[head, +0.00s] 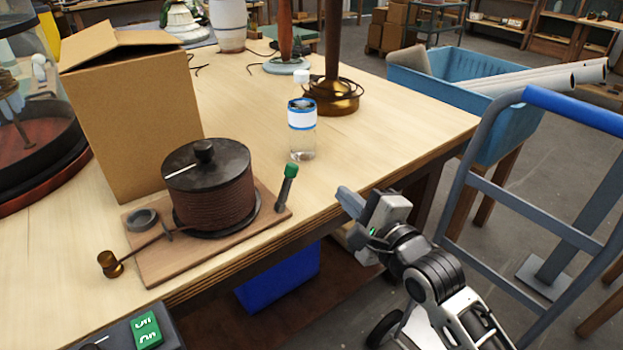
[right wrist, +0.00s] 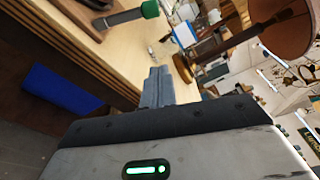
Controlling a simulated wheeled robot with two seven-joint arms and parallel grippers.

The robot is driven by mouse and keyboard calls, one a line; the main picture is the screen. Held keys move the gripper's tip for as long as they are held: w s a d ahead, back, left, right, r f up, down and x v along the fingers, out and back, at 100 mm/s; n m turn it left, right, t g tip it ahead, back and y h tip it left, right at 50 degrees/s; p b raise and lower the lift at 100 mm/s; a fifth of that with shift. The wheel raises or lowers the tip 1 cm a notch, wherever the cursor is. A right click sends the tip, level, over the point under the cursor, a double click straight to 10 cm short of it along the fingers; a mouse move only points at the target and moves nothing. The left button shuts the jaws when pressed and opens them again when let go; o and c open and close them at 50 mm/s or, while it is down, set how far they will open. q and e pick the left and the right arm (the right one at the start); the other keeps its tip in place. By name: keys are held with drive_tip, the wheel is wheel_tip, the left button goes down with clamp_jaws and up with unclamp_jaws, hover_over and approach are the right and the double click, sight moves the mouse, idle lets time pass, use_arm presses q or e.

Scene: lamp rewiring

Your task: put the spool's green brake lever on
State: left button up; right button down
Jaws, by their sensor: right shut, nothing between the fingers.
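The spool (head: 212,195), wound with brown cord under a black lid with a knob, sits on a wooden base (head: 160,258) on the workbench. The brake lever, with a grey shaft and green tip (head: 291,170), stands at the base's right corner, nearly upright and leaning slightly right. Its green tip also shows at the top of the right wrist view (right wrist: 150,9). My right gripper (head: 348,202) is shut and empty, just off the bench's front edge, right of the lever and apart from it. The right wrist view shows its closed fingers (right wrist: 158,86). My left gripper is out of view.
A clear bottle (head: 302,135) stands behind the lever. A cardboard box (head: 130,115) is behind the spool, and a brass lamp base (head: 333,98) is farther back. A blue-handled cart (head: 480,175) is at right. A box with a green switch (head: 147,330) is at the bottom.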

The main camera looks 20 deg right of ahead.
sight(286, 189)
use_arm(q)
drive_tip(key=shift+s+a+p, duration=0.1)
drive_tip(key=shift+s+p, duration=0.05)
drive_tip(key=shift+p, duration=0.25)
use_arm(e)
drive_tip(key=shift+w+a+r, duration=0.2)
drive_tip(key=shift+w+a, duration=0.65)
drive_tip(key=shift+w, duration=0.05)
drive_tip(key=shift+w+a+r, duration=0.15)
drive_tip(key=shift+w+a, duration=0.65)
drive_tip(key=shift+w, duration=0.15)
drive_tip(key=shift+w+a+r, duration=0.2)
drive_tip(key=shift+w+a, duration=0.65)
drive_tip(key=shift+w, duration=0.05)
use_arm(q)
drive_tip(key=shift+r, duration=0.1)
use_arm(e)
drive_tip(key=shift+w, duration=0.1)
